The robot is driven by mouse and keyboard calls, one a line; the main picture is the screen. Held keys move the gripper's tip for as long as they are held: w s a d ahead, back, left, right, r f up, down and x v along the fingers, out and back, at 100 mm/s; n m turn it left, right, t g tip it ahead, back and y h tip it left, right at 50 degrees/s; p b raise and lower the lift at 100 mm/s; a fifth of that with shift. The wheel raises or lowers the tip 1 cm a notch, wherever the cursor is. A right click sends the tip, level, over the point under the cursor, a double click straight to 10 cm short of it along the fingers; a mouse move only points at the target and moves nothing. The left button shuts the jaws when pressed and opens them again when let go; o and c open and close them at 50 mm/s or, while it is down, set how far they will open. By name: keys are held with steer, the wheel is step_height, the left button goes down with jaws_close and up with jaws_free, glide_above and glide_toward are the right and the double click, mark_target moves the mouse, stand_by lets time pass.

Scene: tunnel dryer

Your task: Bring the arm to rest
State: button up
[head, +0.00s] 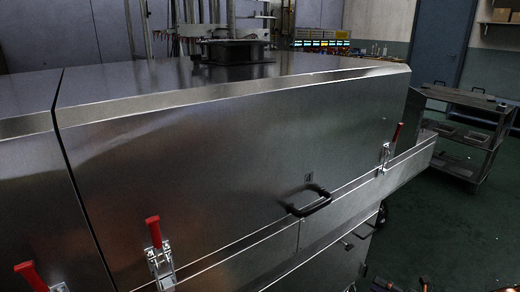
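No gripper can be made out in the head view. A small dark shape with orange spots shows at the bottom right edge, cut off and too dark to identify. The large metal dryer housing (220,150) fills most of the view. Its front panel has a black handle (318,205) at the lower right of the middle. Toggle clamps with upright red levers stand at the lower left (153,232) and at the right end (396,133). Another red lever (29,275) is partly cut off at the bottom left.
A ledge (350,203) runs along the housing's lower front and juts out at the right. A metal shelf cart (465,125) stands at the back right, with small items on it. Green floor (450,215) between ledge and cart looks clear. A blue door (440,45) is behind.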

steer(key=w+a+r+n+g+y, duration=0.1)
steer(key=a+r+n+g+y, duration=0.2)
steer(key=a+r+n+g, duration=0.6)
steer(key=s+a+r+n+g+h, duration=0.2)
steer(key=s+a+r+n+g, duration=0.3)
steer(key=a+n, duration=0.4)
steer(key=s+a+r+n+g+h, duration=0.25)
steer(key=s+a+n, duration=0.5)
steer(key=a, duration=0.45)
steer(key=s+d+r+n+h, duration=0.1)
steer(key=s+d+n+h, duration=0.3)
steer(key=s+n, duration=0.45)
steer(key=s+d+r+n+h, duration=0.2)
steer(key=s+n+h, duration=0.55)
steer(key=s, duration=0.25)
step_height(320, 180, up, 24)
steer(key=s+t+p, duration=0.1)
steer(key=p, duration=2.2)
steer(key=shift+n+t, duration=0.35)
steer(key=shift+n, duration=0.1)
steer(key=shift+s+d, duration=0.1)
